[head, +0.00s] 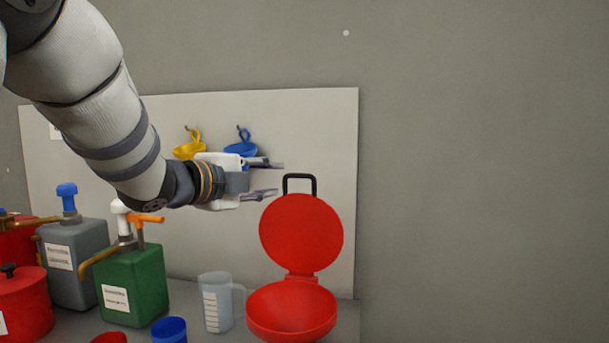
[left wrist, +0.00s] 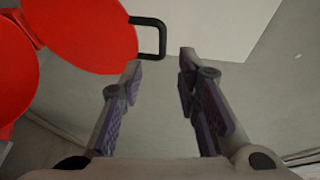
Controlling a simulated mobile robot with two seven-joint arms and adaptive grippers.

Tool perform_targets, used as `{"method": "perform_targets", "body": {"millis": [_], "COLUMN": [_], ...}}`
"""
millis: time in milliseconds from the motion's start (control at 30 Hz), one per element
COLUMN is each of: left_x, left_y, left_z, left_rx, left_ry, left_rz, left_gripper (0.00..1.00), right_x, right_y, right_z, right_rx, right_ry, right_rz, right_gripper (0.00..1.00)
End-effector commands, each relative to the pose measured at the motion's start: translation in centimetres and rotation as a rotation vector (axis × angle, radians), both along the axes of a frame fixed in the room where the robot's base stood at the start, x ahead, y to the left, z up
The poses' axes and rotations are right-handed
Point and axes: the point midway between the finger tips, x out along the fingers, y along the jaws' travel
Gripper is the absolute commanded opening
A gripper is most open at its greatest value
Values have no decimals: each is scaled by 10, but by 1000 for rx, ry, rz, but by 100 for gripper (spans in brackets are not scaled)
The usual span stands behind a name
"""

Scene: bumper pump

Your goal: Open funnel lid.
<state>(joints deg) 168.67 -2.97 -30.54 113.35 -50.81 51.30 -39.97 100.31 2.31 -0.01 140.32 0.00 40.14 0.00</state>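The red funnel (head: 291,317) stands at the right end of the bench. Its round red lid (head: 301,232) is raised upright on the hinge behind the bowl, with the black handle (head: 299,178) at the top. My left gripper (head: 280,178) is open and empty, just left of the handle in the head view. In the left wrist view the lid (left wrist: 85,30) and handle (left wrist: 158,37) lie beyond and left of my open fingers (left wrist: 160,72). The handle is not between the fingers. My right gripper is not in view.
A measuring jug (head: 216,303), a blue cup (head: 169,331) and a green pump canister (head: 133,287) stand left of the funnel. Yellow (head: 186,151) and blue (head: 240,149) funnels hang on the back panel (head: 320,120). Right of the funnel is clear.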

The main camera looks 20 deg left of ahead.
Motion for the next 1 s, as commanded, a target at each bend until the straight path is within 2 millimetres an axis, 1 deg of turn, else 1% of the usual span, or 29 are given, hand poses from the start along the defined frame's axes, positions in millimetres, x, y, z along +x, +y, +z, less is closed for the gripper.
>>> {"method": "perform_targets", "body": {"millis": [67, 167, 400, 533, 600, 700, 933, 967, 1000], "left_x": [4, 20, 81, 104, 112, 118, 118, 118, 118], "left_y": [0, -3, -11, -15, -16, -16, -17, -17, -17], "left_z": [2, -1, -10, -12, -12, -13, -13, -13, -13], "left_rx": [7, 8, 6, 5, 5, 4, 3, 3, 3], "left_ry": [-4, -2, -2, -3, -4, -3, -2, -2, -2], "left_rz": [-2, -3, -2, -2, -2, 0, 0, 0, 0], "left_gripper": [30, 30, 30, 30, 30, 30, 30, 23, 14], "right_x": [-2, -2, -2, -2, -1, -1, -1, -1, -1], "right_y": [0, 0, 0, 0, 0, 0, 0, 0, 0], "right_z": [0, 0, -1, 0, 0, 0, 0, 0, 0], "right_rx": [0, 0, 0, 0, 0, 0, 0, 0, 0], "right_ry": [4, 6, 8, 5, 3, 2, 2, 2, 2], "right_rz": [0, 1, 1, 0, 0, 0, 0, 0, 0], "right_gripper": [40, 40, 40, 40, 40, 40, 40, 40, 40]}}
